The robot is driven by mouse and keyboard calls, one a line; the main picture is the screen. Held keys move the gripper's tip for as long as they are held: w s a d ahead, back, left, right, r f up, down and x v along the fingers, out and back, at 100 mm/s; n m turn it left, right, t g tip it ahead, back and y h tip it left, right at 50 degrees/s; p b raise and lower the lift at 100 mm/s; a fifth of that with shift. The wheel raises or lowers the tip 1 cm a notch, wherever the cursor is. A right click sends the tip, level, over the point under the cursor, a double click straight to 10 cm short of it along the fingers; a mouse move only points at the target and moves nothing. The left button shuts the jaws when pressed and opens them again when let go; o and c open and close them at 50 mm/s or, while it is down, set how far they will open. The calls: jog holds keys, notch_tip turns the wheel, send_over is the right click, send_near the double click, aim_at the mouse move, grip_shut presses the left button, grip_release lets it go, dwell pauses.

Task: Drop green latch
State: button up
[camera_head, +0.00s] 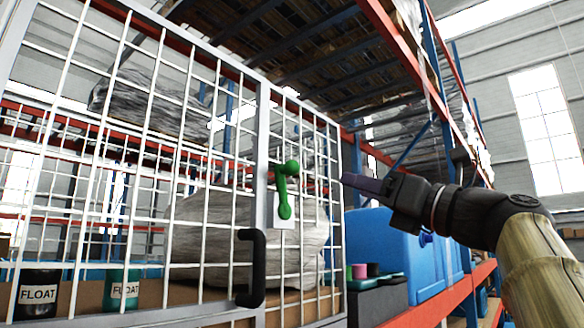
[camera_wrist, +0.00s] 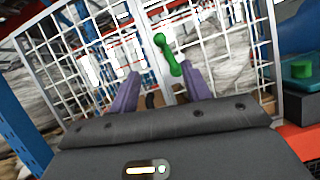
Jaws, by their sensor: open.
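The green latch (camera_head: 285,190) is mounted on the white mesh gate at the central grey post, with a pale plate behind its lower end. It has a knob at the top and an arm hanging down to a rounded lower end. In the wrist view the green latch (camera_wrist: 167,54) appears beyond and between the fingertips, nearer the right finger. My gripper (camera_head: 350,181) is at the right of the gate, pointing left towards the latch, apart from it. In the wrist view my gripper (camera_wrist: 160,78) has its two purple fingers spread and nothing between them.
A black handle (camera_head: 258,268) is on the gate below and left of the latch. Behind the mesh are wrapped loads and bottles marked FLOAT (camera_head: 39,294). Blue containers (camera_head: 385,245) stand on an orange-edged shelf below my arm. Open space lies between gripper and gate.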

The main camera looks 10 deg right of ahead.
aim_at(296, 167)
jog(key=shift+a+r, duration=0.1)
jog(key=p+x, duration=1)
jog(key=x, duration=0.6)
jog(key=shift+w+r, duration=0.2)
jog(key=shift+w, duration=0.05)
jog(key=shift+w+a, duration=0.25)
jog(key=shift+w, duration=0.1)
grip_shut()
